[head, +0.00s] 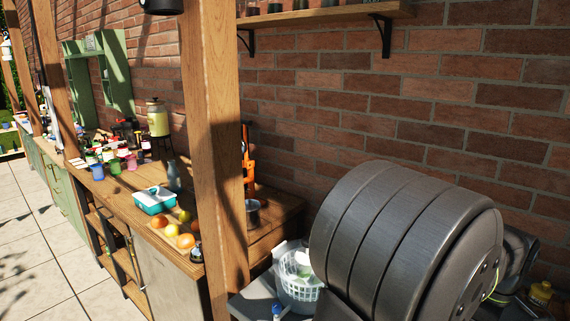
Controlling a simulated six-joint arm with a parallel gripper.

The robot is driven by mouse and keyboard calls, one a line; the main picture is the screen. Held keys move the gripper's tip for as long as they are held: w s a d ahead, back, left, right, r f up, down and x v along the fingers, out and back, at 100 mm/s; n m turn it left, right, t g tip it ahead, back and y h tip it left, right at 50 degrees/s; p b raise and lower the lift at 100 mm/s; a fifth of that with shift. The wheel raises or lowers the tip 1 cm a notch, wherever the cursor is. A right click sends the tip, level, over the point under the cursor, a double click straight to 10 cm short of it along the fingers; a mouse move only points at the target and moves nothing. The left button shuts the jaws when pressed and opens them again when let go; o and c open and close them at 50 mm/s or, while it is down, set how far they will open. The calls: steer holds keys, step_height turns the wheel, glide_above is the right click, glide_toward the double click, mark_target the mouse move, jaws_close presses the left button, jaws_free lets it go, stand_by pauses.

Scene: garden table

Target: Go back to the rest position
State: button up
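My gripper is not in the head view, and I cannot see whether it is open or shut. No part that I can surely call my arm shows. The task names no other object.
A wooden post (215,130) stands before the wooden counter (125,190), which holds a teal tray (154,200), fruit (186,241) and several jars. A large grey ribbed drum (400,245) fills the lower right, beside a white basket (298,285). A shelf (330,14) hangs on the brick wall.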

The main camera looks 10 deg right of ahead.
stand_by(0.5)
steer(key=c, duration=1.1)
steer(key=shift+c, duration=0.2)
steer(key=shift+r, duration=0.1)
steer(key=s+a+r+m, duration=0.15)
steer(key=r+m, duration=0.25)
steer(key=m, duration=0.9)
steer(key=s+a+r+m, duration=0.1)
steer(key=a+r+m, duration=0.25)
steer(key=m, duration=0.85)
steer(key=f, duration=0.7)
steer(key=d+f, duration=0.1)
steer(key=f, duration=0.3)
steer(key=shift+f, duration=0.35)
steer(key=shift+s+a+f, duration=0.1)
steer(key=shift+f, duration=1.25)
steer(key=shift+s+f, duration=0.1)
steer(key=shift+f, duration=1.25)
